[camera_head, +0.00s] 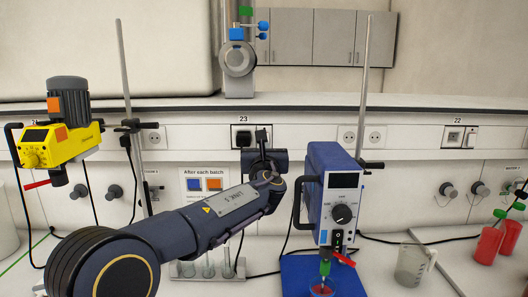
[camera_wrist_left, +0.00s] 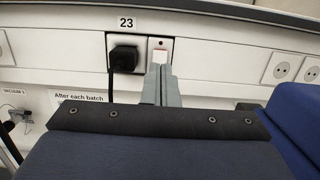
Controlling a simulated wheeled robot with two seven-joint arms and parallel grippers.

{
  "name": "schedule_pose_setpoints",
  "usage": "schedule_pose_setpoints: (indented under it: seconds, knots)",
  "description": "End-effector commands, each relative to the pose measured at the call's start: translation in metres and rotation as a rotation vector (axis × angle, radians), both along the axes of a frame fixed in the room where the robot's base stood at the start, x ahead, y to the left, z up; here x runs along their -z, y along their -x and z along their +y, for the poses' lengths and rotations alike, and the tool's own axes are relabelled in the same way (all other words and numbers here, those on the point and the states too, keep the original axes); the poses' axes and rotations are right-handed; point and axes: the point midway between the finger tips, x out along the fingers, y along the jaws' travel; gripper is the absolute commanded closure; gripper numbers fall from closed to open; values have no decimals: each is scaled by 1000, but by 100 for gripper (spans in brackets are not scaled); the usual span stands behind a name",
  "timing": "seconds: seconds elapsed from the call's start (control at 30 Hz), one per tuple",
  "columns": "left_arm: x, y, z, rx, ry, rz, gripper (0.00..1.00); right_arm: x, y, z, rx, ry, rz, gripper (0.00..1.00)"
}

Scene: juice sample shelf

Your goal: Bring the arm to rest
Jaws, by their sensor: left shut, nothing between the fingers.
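My left arm comes in from the lower left of the head view and reaches toward the back wall. My left gripper (camera_head: 263,136) is raised in front of the wall panel, just left of the blue stirrer (camera_head: 339,190). In the left wrist view its two grey fingers (camera_wrist_left: 162,82) are together with nothing between them. They overlap a white wall switch (camera_wrist_left: 161,46) beside a black plug (camera_wrist_left: 124,54) under the label 23. I cannot tell the exact gap to the wall. My right gripper is not in view.
A yellow stirrer (camera_head: 59,138) is on a stand at the left. A tube rack (camera_head: 204,268) stands on the bench beyond my forearm. Stand rods rise on both sides of my gripper.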

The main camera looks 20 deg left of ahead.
Motion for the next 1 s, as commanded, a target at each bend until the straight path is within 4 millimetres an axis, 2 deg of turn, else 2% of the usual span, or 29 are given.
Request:
schedule_pose_setpoints:
  seconds: [0.2,0.53,0.67,0.77,0.83,0.9,0.97,1.0]
  knots:
    - [-2,16,-4,0,0,1,100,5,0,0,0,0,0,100]
    - [-2,17,-4,-1,4,1,100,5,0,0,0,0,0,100]
    - [4,27,17,-26,112,15,100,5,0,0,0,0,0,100]
    - [24,53,56,-84,359,42,100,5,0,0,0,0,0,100]
    - [47,83,89,-151,607,58,100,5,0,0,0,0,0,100]
    - [76,120,116,-236,886,69,100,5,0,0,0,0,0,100]
    - [102,156,131,-320,1127,71,100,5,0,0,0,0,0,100]
    - [120,180,138,-381,1284,68,100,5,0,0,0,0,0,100]
